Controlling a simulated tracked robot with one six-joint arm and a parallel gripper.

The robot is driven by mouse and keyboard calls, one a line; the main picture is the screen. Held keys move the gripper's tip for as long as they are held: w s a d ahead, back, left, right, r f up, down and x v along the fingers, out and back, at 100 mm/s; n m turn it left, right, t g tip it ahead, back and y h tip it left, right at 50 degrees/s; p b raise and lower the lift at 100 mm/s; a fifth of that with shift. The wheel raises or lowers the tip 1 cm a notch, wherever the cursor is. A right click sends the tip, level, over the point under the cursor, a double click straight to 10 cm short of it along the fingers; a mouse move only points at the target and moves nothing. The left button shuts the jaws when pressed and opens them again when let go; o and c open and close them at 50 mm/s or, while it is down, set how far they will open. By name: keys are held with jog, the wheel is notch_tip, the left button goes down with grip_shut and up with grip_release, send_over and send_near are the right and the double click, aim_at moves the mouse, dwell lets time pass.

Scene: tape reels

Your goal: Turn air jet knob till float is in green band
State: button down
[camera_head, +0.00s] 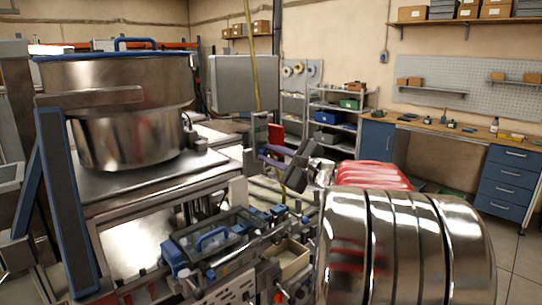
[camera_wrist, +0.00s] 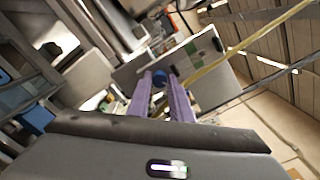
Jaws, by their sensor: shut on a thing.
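My gripper (camera_head: 267,156) has purple fingers and reaches left over the machine's rail in the head view. In the wrist view my gripper (camera_wrist: 160,88) has its two purple fingers on either side of a small round blue knob (camera_wrist: 159,75), shut on it. The knob is hidden or too small to make out in the head view. A pale panel (camera_wrist: 205,75) behind the knob carries a green patch (camera_wrist: 190,48); I cannot tell whether this is the float's green band. I cannot make out the float in either view.
A large steel bowl (camera_head: 130,120) stands on the machine at left. A yellow hose (camera_head: 254,60) hangs near my gripper and crosses the wrist view. A grey box (camera_head: 243,82) is behind. A workbench (camera_head: 455,133) stands at the back right, with open floor before it.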

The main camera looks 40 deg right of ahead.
jog(key=n, duration=0.5)
jog(key=shift+a+f+n, duration=0.1)
jog(key=shift+f+n, duration=0.05)
jog(key=shift+n, duration=0.15)
jog(key=n, duration=0.5)
jog(key=shift+f, duration=0.15)
jog(key=c, duration=1.9)
grip_release()
jog(key=shift+c, duration=0.2)
jog(key=o, duration=0.4)
jog(key=shift+c, duration=0.2)
jog(key=shift+r, duration=0.25)
